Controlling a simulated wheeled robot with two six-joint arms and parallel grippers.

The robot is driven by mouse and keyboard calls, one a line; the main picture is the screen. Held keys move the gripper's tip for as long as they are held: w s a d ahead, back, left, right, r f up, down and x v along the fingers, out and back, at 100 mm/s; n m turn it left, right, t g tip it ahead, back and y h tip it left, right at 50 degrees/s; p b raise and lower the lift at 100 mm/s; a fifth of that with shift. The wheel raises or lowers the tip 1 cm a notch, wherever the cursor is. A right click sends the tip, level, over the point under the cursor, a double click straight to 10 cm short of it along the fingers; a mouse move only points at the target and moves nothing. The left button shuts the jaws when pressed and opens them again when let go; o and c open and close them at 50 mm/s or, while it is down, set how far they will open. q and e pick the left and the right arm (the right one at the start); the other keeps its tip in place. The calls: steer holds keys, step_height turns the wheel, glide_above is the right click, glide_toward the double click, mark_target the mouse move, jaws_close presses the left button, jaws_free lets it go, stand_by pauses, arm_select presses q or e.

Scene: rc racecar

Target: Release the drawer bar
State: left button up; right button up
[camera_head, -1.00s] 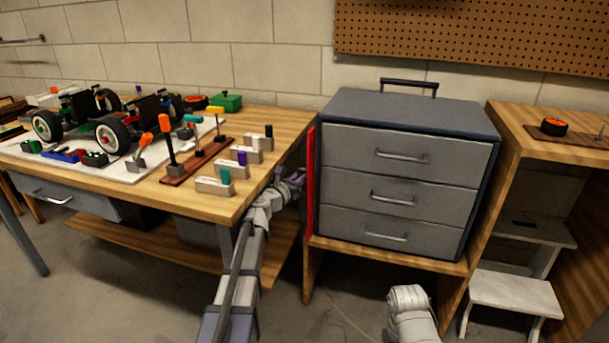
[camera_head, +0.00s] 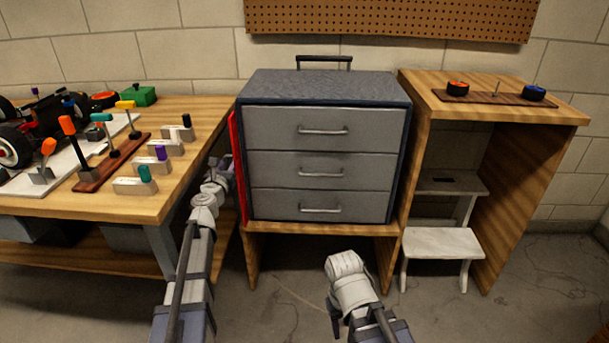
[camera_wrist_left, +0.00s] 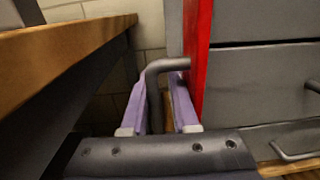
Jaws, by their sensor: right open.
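The red drawer bar (camera_head: 238,168) stands upright along the left side of the grey drawer cabinet (camera_head: 325,90). In the left wrist view the red bar (camera_wrist_left: 202,50) has a dark bent handle (camera_wrist_left: 155,92). My left gripper (camera_head: 226,168) is at that handle. Its two purple fingers (camera_wrist_left: 157,95) stand on either side of the handle's upright part, with a narrow gap showing at the right finger; I cannot tell whether they press on it. The three drawers (camera_head: 323,172) are shut.
The left workbench (camera_head: 185,110) carries a car chassis (camera_head: 50,115) and several tools on stands, close beside my left arm. A wooden shelf unit (camera_head: 560,115) with a white step stool (camera_head: 440,243) stands right. Floor in front is clear.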

arm_select(q)
steer(key=s, duration=0.9)
steer(key=d+r+m+g+h+p, duration=0.1)
steer(key=d+r+m+h+p, duration=0.2)
steer(key=d+m+p, duration=0.3)
steer(key=d+r+m+g+h+p, duration=0.25)
steer(key=d+m, duration=0.25)
steer(key=d, duration=0.3)
steer(key=s+d+r+m+g+h+p, duration=0.2)
steer(key=s+d+m+g+p, duration=0.4)
steer(key=s+d+m+p, duration=0.3)
steer(key=d+m+p, duration=0.3)
steer(key=shift+s+d+r+m, duration=0.25)
steer(key=shift+d+r+m, duration=0.05)
steer(key=shift+r+m, duration=0.1)
steer(key=shift+g, duration=0.25)
